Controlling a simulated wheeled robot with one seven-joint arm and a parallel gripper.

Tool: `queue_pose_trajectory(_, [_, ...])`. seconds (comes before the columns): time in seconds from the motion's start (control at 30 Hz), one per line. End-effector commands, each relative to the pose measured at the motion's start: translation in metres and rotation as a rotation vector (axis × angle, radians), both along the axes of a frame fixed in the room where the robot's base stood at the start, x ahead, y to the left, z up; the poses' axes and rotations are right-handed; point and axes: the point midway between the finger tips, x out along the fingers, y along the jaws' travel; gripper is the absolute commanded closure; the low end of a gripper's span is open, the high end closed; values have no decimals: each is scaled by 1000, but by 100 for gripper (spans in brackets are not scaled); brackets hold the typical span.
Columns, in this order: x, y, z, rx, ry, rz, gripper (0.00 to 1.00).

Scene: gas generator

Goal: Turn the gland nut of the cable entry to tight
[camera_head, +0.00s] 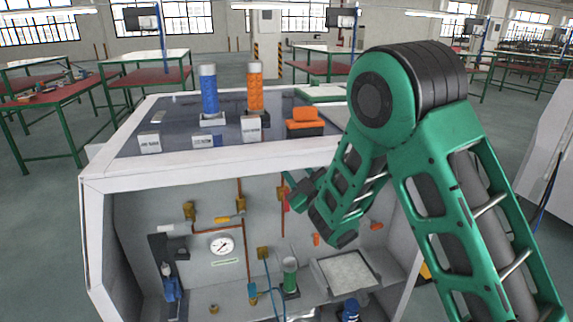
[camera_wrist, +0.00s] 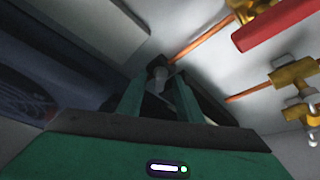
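My gripper (camera_head: 298,190) reaches into the upper part of the open cabinet, near its back wall, in the head view. In the wrist view, the two green fingers of my gripper (camera_wrist: 160,90) stand apart. A small grey rounded part (camera_wrist: 159,74) shows between the fingertips, with a dark shape behind it. I cannot tell whether this part is the gland nut, nor whether the fingers touch it. In the head view, my arm and gripper hide that spot.
A red handle (camera_wrist: 285,25) and brass fittings (camera_wrist: 295,75) lie to the right of the fingers, with copper pipes behind. The cabinet also holds a gauge (camera_head: 222,245), a green cylinder (camera_head: 290,275) and a tray (camera_head: 345,270). Blue and orange cylinders stand on the cabinet top (camera_head: 180,125).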

Motion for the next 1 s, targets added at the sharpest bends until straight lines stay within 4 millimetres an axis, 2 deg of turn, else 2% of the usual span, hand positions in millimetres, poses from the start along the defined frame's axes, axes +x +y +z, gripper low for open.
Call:
queue_pose_trajectory(0.17, [0,0,0,0,0,0,67])
queue_pose_trajectory(0.3, [0,0,0,0,0,0,98])
queue_pose_trajectory(0.33, [0,0,0,0,0,0,100])
queue_pose_trajectory(1.0, [-1,0,-4,119,40,-1,100])
